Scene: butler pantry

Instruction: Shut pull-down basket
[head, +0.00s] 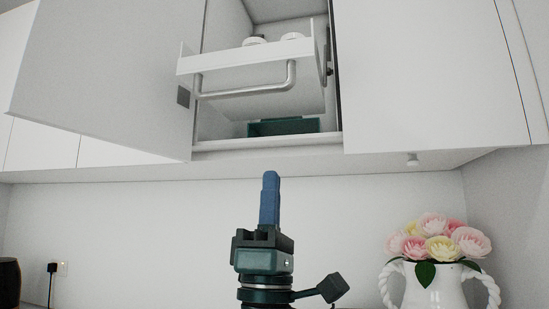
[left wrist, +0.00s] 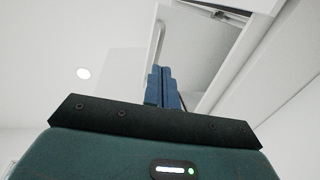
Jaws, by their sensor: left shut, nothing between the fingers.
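The pull-down basket (head: 250,63) hangs partly out of an open wall cabinet in the head view. It is a white tray with a metal bar handle (head: 247,92) along its lower front, and white round items show over its rim. My left gripper (head: 270,176) points up below the cabinet, apart from the basket and handle. Its blue fingers are together and empty. In the left wrist view the fingers (left wrist: 163,72) are closed, with the handle (left wrist: 158,42) and the basket's underside (left wrist: 195,40) above and beyond them. My right gripper is not in view.
An open cabinet door (head: 110,75) stands left of the basket. A closed white door (head: 430,75) is at the right. A green box (head: 284,126) lies inside the cabinet below the basket. A white vase (head: 437,287) of flowers stands at lower right.

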